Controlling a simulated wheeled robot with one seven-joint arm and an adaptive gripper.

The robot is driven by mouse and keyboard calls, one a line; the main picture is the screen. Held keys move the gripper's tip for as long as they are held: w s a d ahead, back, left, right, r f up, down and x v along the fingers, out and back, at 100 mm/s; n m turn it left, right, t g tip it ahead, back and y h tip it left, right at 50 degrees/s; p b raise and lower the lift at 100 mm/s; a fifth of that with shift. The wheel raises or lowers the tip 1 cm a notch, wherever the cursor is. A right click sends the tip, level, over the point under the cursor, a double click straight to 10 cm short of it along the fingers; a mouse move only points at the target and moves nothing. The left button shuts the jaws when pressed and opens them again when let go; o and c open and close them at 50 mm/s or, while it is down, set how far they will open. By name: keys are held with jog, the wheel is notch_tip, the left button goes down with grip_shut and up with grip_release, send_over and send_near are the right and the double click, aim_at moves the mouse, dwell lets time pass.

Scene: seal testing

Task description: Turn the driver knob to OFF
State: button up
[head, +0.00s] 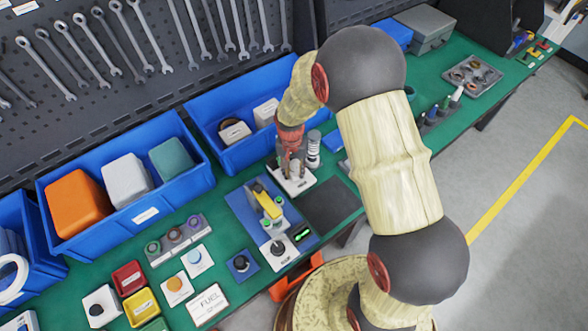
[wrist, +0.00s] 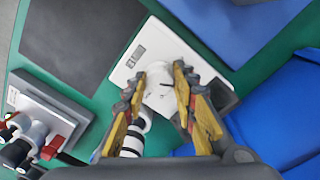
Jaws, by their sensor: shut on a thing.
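My gripper (head: 291,166) is lowered onto a white plate (head: 299,186) on the green bench in the head view. In the wrist view my gripper (wrist: 160,77) has its yellow-and-grey fingers on either side of a pale round knob (wrist: 163,98) on the white plate (wrist: 143,48), and is shut on it. The plate carries a small dark label beside the knob. Dark marks show on the knob, but its setting cannot be read. The fingers hide most of the knob in the head view.
A silver ribbed cylinder (head: 313,146) stands close beside my gripper. A blue bin (head: 212,112) lies behind it. A blue fixture with a yellow bar (head: 268,203) stands in front. A flat dark mat (head: 330,205) lies clear to the right.

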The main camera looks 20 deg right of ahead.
aim_at(293, 173)
jog(key=shift+n, duration=0.9)
jog(key=o, duration=1.1)
jog(key=shift+o, duration=0.3)
notch_tip(293, 173, up, 12)
jog(key=shift+a, duration=0.25)
jog(key=shift+w, duration=0.1)
